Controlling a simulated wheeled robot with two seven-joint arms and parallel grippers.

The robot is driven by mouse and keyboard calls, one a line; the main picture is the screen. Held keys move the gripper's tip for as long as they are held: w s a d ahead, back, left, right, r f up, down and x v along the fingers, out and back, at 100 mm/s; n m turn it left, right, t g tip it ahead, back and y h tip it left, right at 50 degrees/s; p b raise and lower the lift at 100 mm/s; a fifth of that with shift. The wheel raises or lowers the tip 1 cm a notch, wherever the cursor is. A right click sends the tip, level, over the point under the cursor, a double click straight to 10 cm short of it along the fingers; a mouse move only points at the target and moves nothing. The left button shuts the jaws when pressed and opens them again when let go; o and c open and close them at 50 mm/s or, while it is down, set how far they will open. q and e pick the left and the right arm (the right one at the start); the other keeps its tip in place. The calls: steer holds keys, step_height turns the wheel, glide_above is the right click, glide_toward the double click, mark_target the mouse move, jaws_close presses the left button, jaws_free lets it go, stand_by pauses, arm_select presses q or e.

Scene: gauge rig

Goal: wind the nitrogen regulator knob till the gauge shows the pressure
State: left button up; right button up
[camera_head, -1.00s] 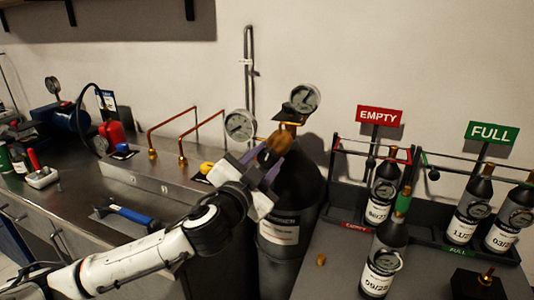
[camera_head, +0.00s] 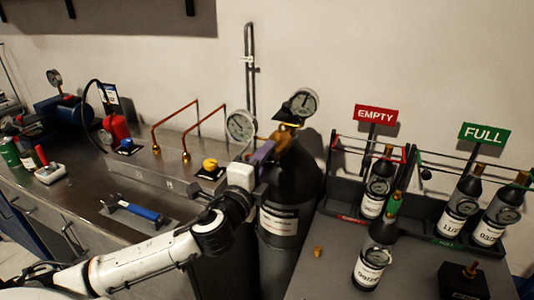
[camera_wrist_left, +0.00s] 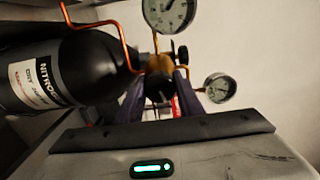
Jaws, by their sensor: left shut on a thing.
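The dark nitrogen cylinder (camera_head: 296,182) stands upright in the middle of the head view, its label (camera_head: 278,222) facing me. In the wrist view the cylinder (camera_wrist_left: 96,66) lies sideways with NITROGEN on its label. The brass regulator (camera_head: 288,134) on top carries two round white gauges, one at left (camera_head: 240,126) and one higher at right (camera_head: 303,102). Their needle readings are too small to tell. My left gripper (camera_head: 270,150) is shut on the dark regulator knob (camera_wrist_left: 158,88), with a purplish finger on each side. The knob is mostly hidden in the head view. My right gripper is not in view.
A dark bottle (camera_head: 373,255) stands on the right-hand bench, near racks under EMPTY (camera_head: 376,115) and FULL (camera_head: 488,134) signs. Copper pipes (camera_head: 185,140), a yellow knob (camera_head: 210,163) and a blue-handled tool (camera_head: 143,211) are on the left bench.

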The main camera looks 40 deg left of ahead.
arm_select(q)
steer(key=shift+m, duration=1.5)
steer(key=o, duration=1.1)
steer(key=shift+c, duration=0.2)
steer(key=b+v, duration=0.1)
steer(key=v, duration=0.9)
steer(key=shift+b, duration=0.4)
